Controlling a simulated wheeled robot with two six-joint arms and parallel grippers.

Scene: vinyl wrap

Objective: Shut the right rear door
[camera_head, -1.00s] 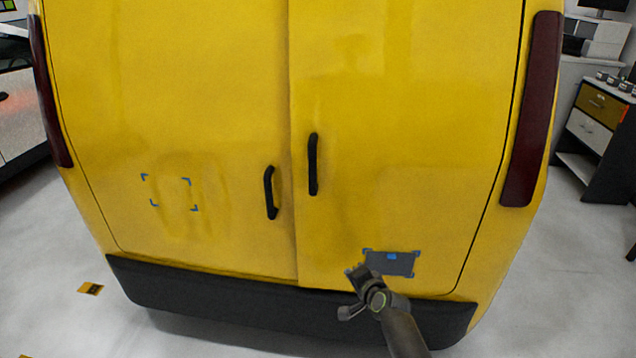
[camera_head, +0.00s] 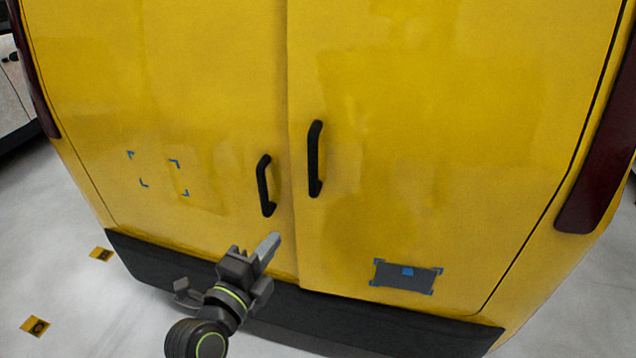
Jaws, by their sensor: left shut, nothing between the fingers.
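The yellow right rear door (camera_head: 430,150) has a black upright handle (camera_head: 315,158) near the centre seam and a grey patch with blue corner marks (camera_head: 405,276) low down. It stands closed or nearly closed. Its lower edge at the seam sits slightly lower than the left door's, and I cannot tell if it is fully flush. My left gripper (camera_head: 270,247) is shut and empty, just below the left door's handle (camera_head: 265,186) and near the seam; contact cannot be told. My right gripper is not in view.
The left rear door (camera_head: 160,90) has blue corner marks around a bare area. A black bumper (camera_head: 400,318) runs under both doors. Dark red tail lights (camera_head: 600,165) flank the doors. Floor markers (camera_head: 35,326) lie at lower left on the clear pale floor.

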